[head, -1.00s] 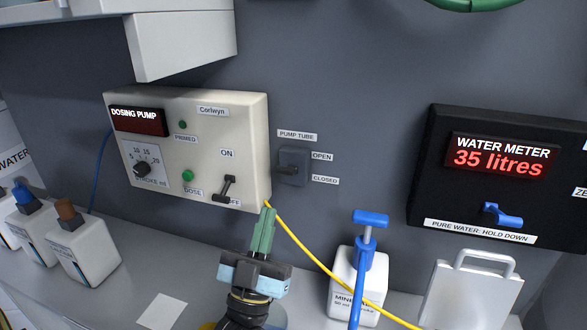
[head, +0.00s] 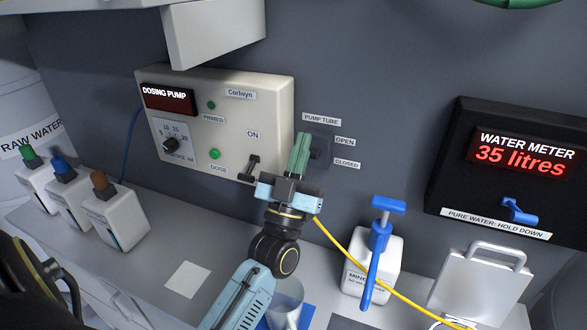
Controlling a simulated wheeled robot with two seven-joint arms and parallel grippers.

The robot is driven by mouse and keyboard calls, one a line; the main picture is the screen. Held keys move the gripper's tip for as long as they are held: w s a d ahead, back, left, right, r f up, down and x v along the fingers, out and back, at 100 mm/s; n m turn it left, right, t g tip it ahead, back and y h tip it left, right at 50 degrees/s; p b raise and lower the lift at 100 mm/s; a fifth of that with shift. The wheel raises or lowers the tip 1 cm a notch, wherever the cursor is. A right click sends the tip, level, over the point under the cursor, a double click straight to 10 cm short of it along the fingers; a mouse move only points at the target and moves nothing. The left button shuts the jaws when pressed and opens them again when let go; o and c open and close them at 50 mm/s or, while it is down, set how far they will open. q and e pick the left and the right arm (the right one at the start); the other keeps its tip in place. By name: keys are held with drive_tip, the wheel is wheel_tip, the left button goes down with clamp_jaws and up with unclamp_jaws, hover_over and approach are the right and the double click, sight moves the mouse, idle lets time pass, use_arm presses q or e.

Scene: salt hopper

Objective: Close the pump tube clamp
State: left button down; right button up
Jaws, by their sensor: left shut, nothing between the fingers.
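The pump tube clamp (head: 323,143) is a dark grey box on the grey wall, right of the dosing pump, beside the labels PUMP TUBE, OPEN and CLOSED. My left gripper (head: 302,137) points up, its green fingers together with nothing between them. The fingers overlap the clamp's left side in the head view. They hide part of the clamp and its lever, so I cannot tell the lever's position or whether the fingers touch it. My right gripper is not in view.
The dosing pump (head: 218,118), with its ON switch (head: 250,167), is close to the left of my gripper. A yellow tube (head: 345,245) runs down to the right. A white mineral bottle (head: 387,265) with a blue pump head stands below right. The water meter (head: 510,150) is at right.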

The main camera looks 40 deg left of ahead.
use_arm(q)
drive_tip(key=shift+w+a+f, duration=0.1)
drive_tip(key=shift+w+f, duration=0.15)
drive_tip(key=shift+f, duration=0.4)
drive_tip(key=shift+w+a+f, duration=0.1)
drive_tip(key=shift+w+f, duration=0.2)
drive_tip(key=shift+f, duration=0.3)
drive_tip(key=shift+w+f, duration=0.25)
drive_tip(key=shift+f, duration=0.4)
drive_tip(key=shift+s+f+b, duration=0.15)
drive_tip(key=shift+f+b, duration=0.35)
drive_tip(key=shift+f, duration=0.15)
wheel_tip(320, 180, down, 3)
drive_tip(key=shift+r+b, duration=0.2)
drive_tip(key=shift+b, duration=0.8)
drive_tip(key=s+d+f+b, duration=0.1)
drive_tip(key=s+d, duration=0.2)
drive_tip(key=s, duration=0.9)
drive_tip(key=shift+s+b, duration=0.15)
drive_tip(key=shift+b, duration=0.2)
